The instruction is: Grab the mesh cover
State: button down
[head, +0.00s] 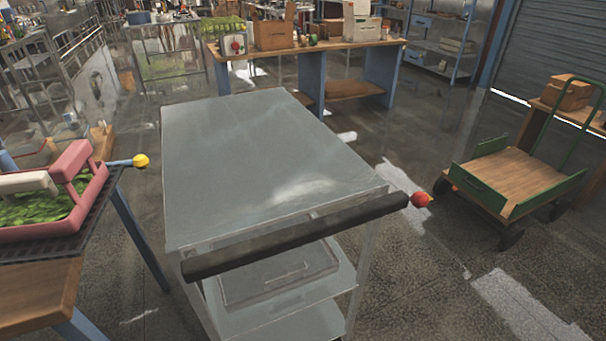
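I cannot pick out a mesh cover with certainty. A dark, grate-like strip (62,247) lies under the pink tray (88,208) at the left; whether it is the mesh cover I cannot tell. The large grey steel top (260,165) in the middle is flat and bare. A dark bar (300,234) runs along its near edge. My gripper is not in view.
A yellow knob (141,161) and a red knob (420,200) jut out at the sides. A lower shelf (330,297) is under the steel top. A green-framed trolley (510,178) stands at the right, with open floor between.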

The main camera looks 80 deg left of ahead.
aim_at(10, 184)
jog(key=i, duration=0.9)
jog(key=u, duration=3.9)
